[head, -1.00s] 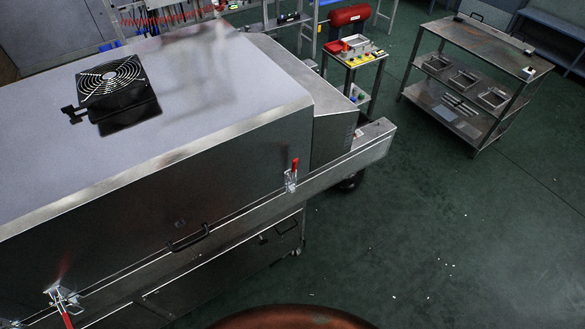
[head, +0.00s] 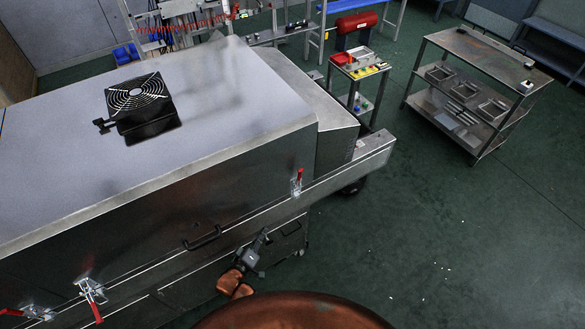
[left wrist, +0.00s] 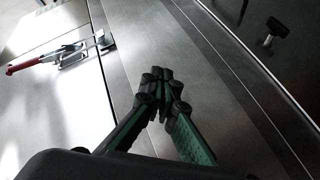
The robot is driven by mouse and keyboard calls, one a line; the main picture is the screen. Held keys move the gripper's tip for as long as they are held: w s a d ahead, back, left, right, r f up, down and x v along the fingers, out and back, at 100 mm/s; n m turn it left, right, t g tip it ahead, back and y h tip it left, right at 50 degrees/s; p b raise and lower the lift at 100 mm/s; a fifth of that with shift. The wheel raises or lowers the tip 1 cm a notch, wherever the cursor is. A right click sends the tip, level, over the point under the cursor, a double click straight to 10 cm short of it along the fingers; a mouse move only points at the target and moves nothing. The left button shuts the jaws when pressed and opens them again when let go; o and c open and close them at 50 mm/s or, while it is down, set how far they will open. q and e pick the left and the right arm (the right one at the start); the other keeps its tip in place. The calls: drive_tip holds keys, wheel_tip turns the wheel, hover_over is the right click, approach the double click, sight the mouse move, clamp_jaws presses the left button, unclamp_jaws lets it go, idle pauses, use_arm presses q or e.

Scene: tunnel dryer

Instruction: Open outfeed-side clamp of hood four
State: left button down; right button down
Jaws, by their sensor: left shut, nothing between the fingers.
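A metal toggle clamp (head: 298,186) with its red handle standing up sits at the right end of the hood's front lower edge. It also shows in the left wrist view (left wrist: 75,54), at the upper left. A second clamp (head: 91,290) at the lower left has its red handle pointing down. A third clamp (head: 36,312) lies at the bottom left corner, its red handle pointing left. My left gripper (head: 265,234) is below and left of the right-hand clamp, apart from it. In the left wrist view its fingertips (left wrist: 158,76) are together and empty. My right gripper is not in view.
The steel hood (head: 220,180) carries a black fan (head: 138,97) on top and a black bar handle (head: 203,240) on its front. A ledge runs along under the clamps. A small cart (head: 360,75) and a shelf trolley (head: 475,80) stand behind. Green floor on the right is clear.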

sight(299, 178)
use_arm(q)
drive_tip(key=w+d+r+n+t+h+p, duration=0.1)
drive_tip(key=w+d+r+h, duration=0.1)
drive_tip(key=r, duration=1)
drive_tip(key=w+d+r+n+t+h+p, duration=0.1)
drive_tip(key=d+r, duration=0.4)
drive_tip(key=r, duration=0.7)
drive_tip(key=shift+w+t+h+p, duration=0.3)
drive_tip(key=shift+w+t+h, duration=0.1)
drive_tip(key=shift+t, duration=0.4)
drive_tip(key=shift+d+r, duration=0.1)
drive_tip(key=x, duration=0.9)
drive_tip(key=shift+w+d, duration=0.15)
drive_tip(key=shift+w, duration=0.25)
drive_tip(key=shift+r, duration=0.1)
